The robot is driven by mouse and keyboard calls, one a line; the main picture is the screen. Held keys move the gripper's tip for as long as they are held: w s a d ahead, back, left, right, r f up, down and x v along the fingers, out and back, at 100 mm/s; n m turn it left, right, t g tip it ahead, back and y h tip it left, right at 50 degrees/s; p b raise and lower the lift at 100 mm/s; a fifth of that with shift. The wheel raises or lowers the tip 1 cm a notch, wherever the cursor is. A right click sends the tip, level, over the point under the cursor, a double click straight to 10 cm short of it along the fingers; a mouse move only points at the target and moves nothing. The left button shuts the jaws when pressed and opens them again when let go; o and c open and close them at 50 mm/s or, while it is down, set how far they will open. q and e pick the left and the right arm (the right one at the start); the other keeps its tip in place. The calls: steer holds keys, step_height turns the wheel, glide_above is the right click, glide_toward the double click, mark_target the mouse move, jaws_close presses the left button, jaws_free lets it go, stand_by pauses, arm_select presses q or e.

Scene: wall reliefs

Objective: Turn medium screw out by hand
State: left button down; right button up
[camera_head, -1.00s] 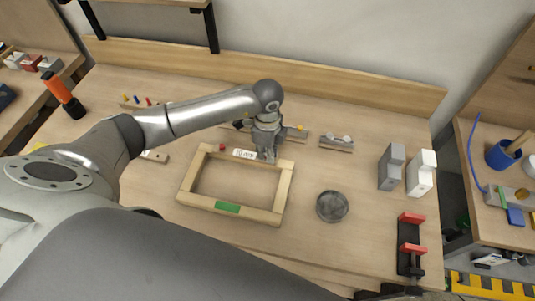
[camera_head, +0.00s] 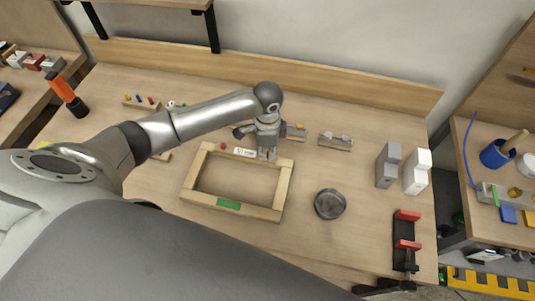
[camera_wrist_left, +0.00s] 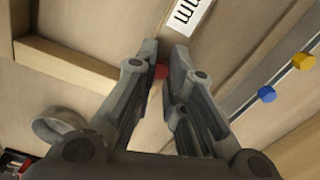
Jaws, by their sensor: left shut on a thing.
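A red screw head (camera_wrist_left: 161,71) shows between the fingertips of my left gripper (camera_wrist_left: 162,50) in the left wrist view. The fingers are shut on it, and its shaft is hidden. In the head view the left gripper (camera_head: 266,154) points down at the back right corner of a wooden frame (camera_head: 284,185), beside a white label (camera_head: 244,153). The label also shows in the left wrist view (camera_wrist_left: 188,15), ending in "mm". Another red knob (camera_head: 223,146) sits on the frame at the label's left end. My right gripper is not in view.
A block with a yellow knob (camera_head: 299,130) lies just behind the gripper. Grey (camera_head: 389,165) and white (camera_head: 416,172) blocks and a red-and-black clamp (camera_head: 405,242) are farther right.

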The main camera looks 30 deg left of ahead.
arm_select(q)
steer(key=n+p, duration=0.4)
steer(key=p, duration=0.1)
steer(key=shift+d+r, duration=0.15)
steer(key=shift+r, duration=0.25)
steer(key=shift+f+n+p, duration=0.25)
steer(key=shift+n+p, duration=0.25)
steer(key=shift+p, duration=0.15)
steer(key=shift+f, duration=0.15)
steer(key=c, duration=1.7)
jaws_free()
